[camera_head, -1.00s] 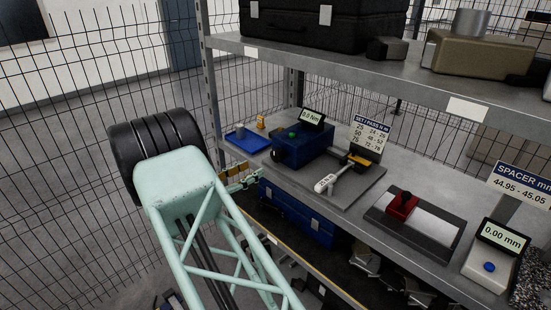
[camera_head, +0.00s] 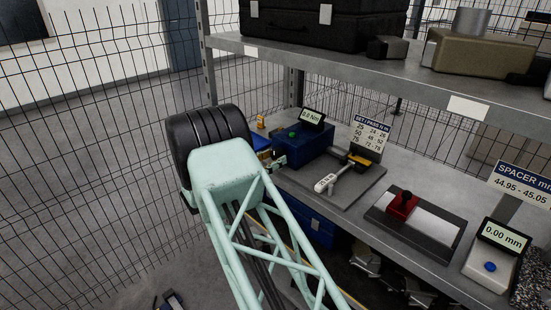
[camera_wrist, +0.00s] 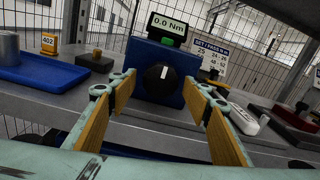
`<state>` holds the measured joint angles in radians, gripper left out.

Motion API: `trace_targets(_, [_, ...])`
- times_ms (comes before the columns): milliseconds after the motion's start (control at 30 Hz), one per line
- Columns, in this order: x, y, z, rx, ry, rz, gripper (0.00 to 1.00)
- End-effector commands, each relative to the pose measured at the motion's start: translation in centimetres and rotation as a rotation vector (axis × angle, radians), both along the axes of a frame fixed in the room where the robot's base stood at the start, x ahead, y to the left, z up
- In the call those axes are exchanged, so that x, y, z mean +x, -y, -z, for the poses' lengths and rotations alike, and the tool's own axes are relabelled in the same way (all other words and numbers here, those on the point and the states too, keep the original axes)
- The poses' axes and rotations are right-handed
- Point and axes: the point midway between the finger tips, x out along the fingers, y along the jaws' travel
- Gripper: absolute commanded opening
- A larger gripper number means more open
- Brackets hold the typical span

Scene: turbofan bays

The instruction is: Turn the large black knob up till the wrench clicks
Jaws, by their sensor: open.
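The large black knob (camera_wrist: 161,80) with a white pointer mark sits on the front of a blue tester box (camera_head: 303,146). The box also shows in the wrist view (camera_wrist: 187,99). Its display (camera_wrist: 167,28) reads 0.0 Nm. A wrench (camera_head: 338,174) with a pale handle lies on the plate beside the box, and it shows at the right in the wrist view (camera_wrist: 243,118). My gripper (camera_wrist: 161,88) is open, its orange-padded fingers left and right of the knob in the picture. The knob appears beyond the fingertips, and I see no contact. In the head view my arm hides the knob.
A settings card (camera_head: 370,132) stands behind the wrench. A blue tray (camera_wrist: 40,73) and a yellow 402 tag (camera_wrist: 49,43) are left of the box. A red-handled block (camera_head: 403,205) and a 0.00 mm gauge (camera_head: 497,250) are further right. A shelf (camera_head: 350,69) overhangs the bench.

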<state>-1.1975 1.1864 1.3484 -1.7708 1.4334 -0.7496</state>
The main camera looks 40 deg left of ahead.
Motion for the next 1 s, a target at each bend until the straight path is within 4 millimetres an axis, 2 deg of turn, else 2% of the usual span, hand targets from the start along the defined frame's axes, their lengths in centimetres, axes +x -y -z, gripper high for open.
trace_targets(200, [1.3,0.2,0.0,-0.001,0.0,0.001,0.45])
trace_targets(567, [1.5,0.2,0.0,-0.001,0.0,0.0,0.45])
trace_targets(833, [1.5,0.2,0.0,0.0,0.0,0.0,0.22])
trace_targets(1000, [1.5,0.2,0.0,0.001,0.0,0.0,0.21])
